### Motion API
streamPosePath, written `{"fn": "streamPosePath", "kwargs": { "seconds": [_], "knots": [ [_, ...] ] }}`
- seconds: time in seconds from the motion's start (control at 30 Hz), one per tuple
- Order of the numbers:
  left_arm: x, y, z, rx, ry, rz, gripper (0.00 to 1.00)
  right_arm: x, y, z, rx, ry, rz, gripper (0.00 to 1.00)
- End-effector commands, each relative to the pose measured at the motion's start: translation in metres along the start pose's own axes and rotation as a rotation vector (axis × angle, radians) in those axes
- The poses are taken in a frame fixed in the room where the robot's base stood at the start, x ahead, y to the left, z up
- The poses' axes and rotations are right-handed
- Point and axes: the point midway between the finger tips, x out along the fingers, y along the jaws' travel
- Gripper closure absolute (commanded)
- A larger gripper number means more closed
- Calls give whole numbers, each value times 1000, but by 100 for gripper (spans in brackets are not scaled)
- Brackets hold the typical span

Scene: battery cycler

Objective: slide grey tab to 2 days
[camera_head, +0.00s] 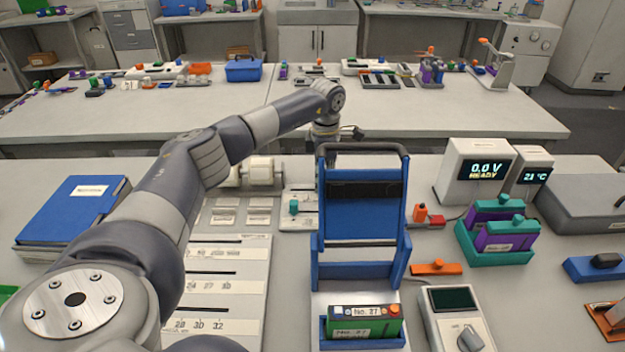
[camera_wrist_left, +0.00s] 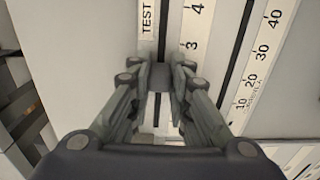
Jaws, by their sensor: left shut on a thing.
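My left gripper (camera_wrist_left: 160,85) is shut on a grey tab (camera_wrist_left: 160,74) in the left wrist view. The tab sits on a dark slot beside a white scale strip (camera_wrist_left: 194,30). The 3 and 4 show on the strip; lower numbers are hidden by the fingers. A label reading TEST (camera_wrist_left: 147,16) lies to the left of the slot. In the head view my left arm reaches over the bench, and the gripper is hidden behind the blue fixture (camera_head: 361,215). My right gripper is not in view.
Another slot with a 10 to 40 scale (camera_wrist_left: 260,60) runs to the right in the left wrist view. A panel with a teal knob (camera_head: 294,207) is left of the fixture. A voltage display (camera_head: 487,170) and teal holder (camera_head: 497,253) stand on the right. A blue binder (camera_head: 75,205) lies left.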

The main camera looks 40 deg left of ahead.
Motion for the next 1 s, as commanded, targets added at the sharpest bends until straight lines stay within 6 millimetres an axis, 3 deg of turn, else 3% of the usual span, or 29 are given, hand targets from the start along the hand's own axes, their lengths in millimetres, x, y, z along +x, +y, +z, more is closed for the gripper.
{"fn": "streamPosePath", "kwargs": {
  "seconds": [0.2, 0.23, 0.3, 0.7, 0.87, 1.0],
  "knots": [
    [0, 0, -2, -1, 3, 0, 100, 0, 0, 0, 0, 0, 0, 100],
    [0, 0, -2, -1, 3, 0, 75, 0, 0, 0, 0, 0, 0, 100],
    [0, 0, -2, -1, 3, 0, 62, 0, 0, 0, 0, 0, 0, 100],
    [-5, 1, -2, -1, 3, 1, 62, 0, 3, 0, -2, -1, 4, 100],
    [-30, 1, -2, -1, 1, 3, 62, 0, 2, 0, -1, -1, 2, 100],
    [-61, 1, -1, -2, 1, 4, 62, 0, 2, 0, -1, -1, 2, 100]
  ]
}}
